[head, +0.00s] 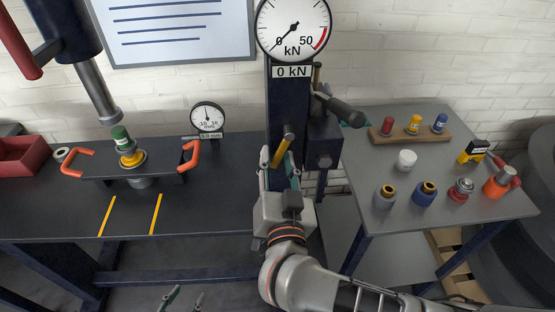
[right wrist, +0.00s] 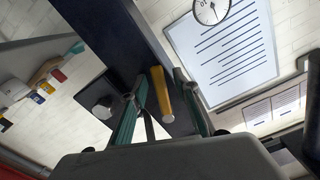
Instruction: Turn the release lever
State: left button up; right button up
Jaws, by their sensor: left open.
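The release lever, a yellow handle (head: 283,146), sticks out from the dark blue press column (head: 283,95) below the gauge. In the right wrist view the yellow lever (right wrist: 161,90) lies between the teal fingers of my right gripper (right wrist: 160,100), nearer the right-hand finger. The fingers are spread apart and I see no clear grip on the lever. In the head view my right gripper (head: 278,168) is just below and around the lever's lower end. My left gripper (head: 184,298) is open and empty at the bottom edge, with only its fingertips showing.
A black-gripped handle (head: 343,111) juts right from the column. The round gauge (head: 293,27) reads about zero. The left bench (head: 60,215) holds a fixture with orange handles and a stacked part (head: 130,155). The right table (head: 440,205) carries several rings and small parts.

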pick_arm(q)
jog(key=shift+s, duration=0.1)
pick_arm(e)
jog(key=shift+s, duration=0.25)
jog(key=shift+s, duration=0.3)
pick_arm(q)
jog(key=shift+s+d+f, duration=0.1)
jog(key=shift+s+d, duration=0.1)
jog(key=shift+d, duration=0.05)
pick_arm(e)
jog(key=shift+s, duration=0.45)
pick_arm(q)
jog(key=shift+w+a, duration=0.1)
jog(key=shift+w, duration=0.1)
pick_arm(e)
jog(key=s, duration=0.6)
